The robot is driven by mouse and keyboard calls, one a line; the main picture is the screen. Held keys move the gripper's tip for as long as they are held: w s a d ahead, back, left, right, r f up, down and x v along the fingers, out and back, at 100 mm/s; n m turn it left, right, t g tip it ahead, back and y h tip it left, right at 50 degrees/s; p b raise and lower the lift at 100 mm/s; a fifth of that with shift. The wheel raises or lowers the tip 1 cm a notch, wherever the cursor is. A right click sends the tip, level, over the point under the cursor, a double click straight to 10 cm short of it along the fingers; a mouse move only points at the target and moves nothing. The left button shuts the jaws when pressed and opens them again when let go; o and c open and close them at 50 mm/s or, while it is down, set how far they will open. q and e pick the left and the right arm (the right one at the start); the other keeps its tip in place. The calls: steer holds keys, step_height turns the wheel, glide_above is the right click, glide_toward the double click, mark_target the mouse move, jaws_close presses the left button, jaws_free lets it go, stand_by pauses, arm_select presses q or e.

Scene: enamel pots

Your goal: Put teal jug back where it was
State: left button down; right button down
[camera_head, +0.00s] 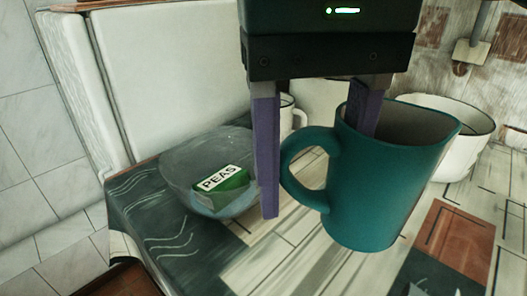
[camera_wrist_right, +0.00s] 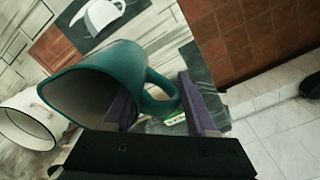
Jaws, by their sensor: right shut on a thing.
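The teal jug (camera_head: 385,190) is upright in the head view, right of centre, its handle toward the left. My right gripper (camera_head: 313,165) comes down from above and is shut on it. One purple finger goes inside the rim and the other is outside, left of the handle. The inner fingertip is hidden by the jug wall. In the right wrist view the jug (camera_wrist_right: 95,82) shows its open mouth, and the handle lies between the fingers of my gripper (camera_wrist_right: 162,105). I cannot tell whether the jug's base touches the table. My left gripper is not in view.
A glass bowl (camera_head: 175,162) with a green peas box (camera_head: 222,184) stands left of the gripper on the patterned table (camera_head: 275,262). A white mug (camera_head: 289,112) is behind the gripper. A white pot (camera_head: 462,150) stands behind the jug at right. Tabletop in front is clear.

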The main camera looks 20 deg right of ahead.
step_height(320, 180, down, 18)
steer(key=b, duration=0.6)
steer(key=shift+f, duration=0.2)
steer(key=shift+f, duration=0.1)
steer(key=shift+c, duration=1)
jaws_free()
step_height(320, 180, up, 12)
steer(key=p, duration=0.4)
steer(key=shift+a, duration=0.1)
